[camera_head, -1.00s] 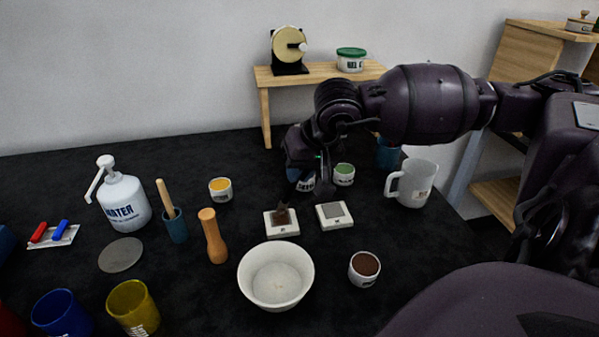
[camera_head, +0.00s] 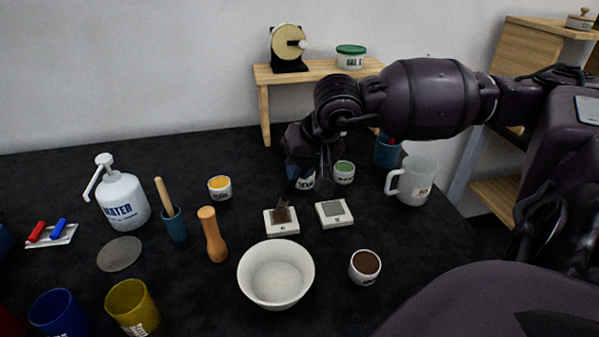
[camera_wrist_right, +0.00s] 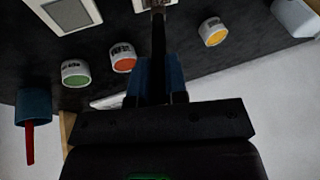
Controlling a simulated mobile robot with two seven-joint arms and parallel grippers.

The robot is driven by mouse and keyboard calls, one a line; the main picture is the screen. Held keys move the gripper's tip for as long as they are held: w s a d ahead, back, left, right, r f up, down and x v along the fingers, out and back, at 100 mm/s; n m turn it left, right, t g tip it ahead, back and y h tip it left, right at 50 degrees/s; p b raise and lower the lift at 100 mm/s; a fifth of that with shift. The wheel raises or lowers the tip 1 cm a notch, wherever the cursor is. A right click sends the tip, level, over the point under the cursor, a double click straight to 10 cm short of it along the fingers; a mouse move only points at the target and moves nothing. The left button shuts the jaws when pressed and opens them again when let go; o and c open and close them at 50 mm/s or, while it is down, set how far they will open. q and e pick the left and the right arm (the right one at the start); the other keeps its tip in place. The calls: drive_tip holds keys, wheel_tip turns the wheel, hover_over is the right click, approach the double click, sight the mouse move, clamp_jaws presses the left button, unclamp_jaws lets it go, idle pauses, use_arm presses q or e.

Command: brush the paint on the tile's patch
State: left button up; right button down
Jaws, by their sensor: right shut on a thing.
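The white tile (camera_head: 281,230) with a dark brown patch (camera_head: 281,215) lies on the black table; part of it shows at the top of the right wrist view (camera_wrist_right: 140,5). My right gripper (camera_head: 298,174) is behind and above it, shut on a dark thin brush (camera_head: 285,202). The brush slants down to the patch; whether its bristles touch is hard to tell. In the right wrist view the brush (camera_wrist_right: 158,35) runs up from between the fingers (camera_wrist_right: 159,80). A second tile (camera_head: 334,223) with a grey patch lies to the right. My left gripper is out of view.
A white bowl (camera_head: 275,284), a cup of brown paint (camera_head: 364,266) and a wooden handle (camera_head: 212,235) stand in front. Yellow (camera_head: 219,187) and green (camera_head: 344,172) paint cups, a mug (camera_head: 412,181) and a wooden shelf (camera_head: 318,74) stand around and behind.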

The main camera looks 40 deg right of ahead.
drive_tip(key=shift+s+a+r, duration=0.1)
drive_tip(key=shift+s+a, duration=0.3)
drive_tip(key=shift+s, duration=0.3)
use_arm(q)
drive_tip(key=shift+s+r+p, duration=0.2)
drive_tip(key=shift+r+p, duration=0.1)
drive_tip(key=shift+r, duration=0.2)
use_arm(e)
drive_tip(key=shift+s+a, duration=0.3)
drive_tip(key=shift+s, duration=0.25)
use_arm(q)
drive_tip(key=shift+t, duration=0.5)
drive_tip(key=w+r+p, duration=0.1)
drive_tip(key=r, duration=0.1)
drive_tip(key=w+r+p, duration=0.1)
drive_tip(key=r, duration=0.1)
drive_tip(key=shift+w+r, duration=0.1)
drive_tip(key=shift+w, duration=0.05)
use_arm(e)
wheel_tip(320, 180, up, 9)
